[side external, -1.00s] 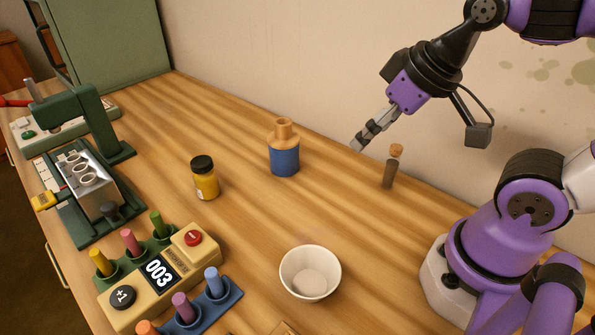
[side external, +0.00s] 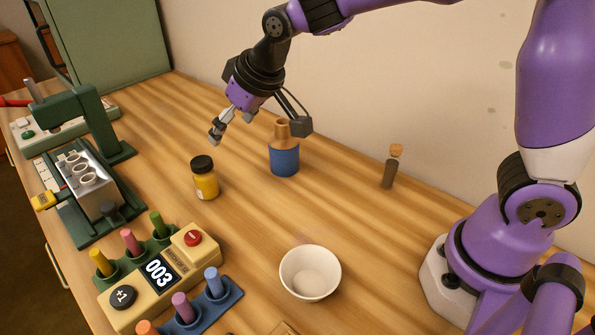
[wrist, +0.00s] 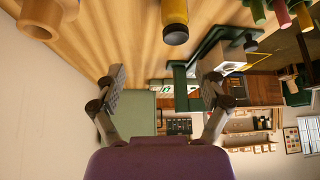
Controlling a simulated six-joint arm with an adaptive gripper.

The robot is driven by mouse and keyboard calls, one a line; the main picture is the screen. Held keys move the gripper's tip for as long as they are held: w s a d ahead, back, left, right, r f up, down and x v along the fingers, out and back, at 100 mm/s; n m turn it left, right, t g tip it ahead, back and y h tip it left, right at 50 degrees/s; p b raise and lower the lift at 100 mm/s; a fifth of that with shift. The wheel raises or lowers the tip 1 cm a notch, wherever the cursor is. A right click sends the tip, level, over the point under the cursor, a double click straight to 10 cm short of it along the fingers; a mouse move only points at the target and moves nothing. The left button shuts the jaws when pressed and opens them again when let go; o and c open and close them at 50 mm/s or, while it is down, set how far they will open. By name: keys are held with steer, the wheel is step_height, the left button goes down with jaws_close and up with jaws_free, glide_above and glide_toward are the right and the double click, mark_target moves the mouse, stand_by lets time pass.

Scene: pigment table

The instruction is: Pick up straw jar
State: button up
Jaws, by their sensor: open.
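The straw jar, a yellow jar with a black lid (side external: 205,184), stands upright on the wooden table in the side view. In the wrist view the jar (wrist: 174,12) shows at the top edge, partly cut off, with its dark lid toward the picture's middle. My gripper (side external: 230,128) is above the table, up and to the right of the jar in the side view, and apart from it. In the wrist view its two fingers (wrist: 165,76) are spread with nothing between them.
A blue and tan bottle (side external: 284,162) stands right of the jar, close to my wrist in the picture. A corked vial (side external: 389,173), a white bowl (side external: 310,287), a counter box (side external: 158,272) and a green press (side external: 108,137) stand around. Table between jar and bowl is clear.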

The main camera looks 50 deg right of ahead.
mark_target(202, 161)
steer(key=w+a+f, duration=0.1)
steer(key=f, duration=0.1)
steer(key=w+a+f, duration=0.1)
steer(key=w+f, duration=0.1)
steer(key=w+a+f, duration=0.1)
steer(key=w+f, duration=0.1)
steer(key=shift+f, duration=0.25)
steer(key=x, duration=0.5)
steer(key=shift+w+a+f, duration=0.2)
steer(key=shift+w+f, duration=0.05)
steer(key=shift+w, duration=0.05)
steer(key=c, duration=1.3)
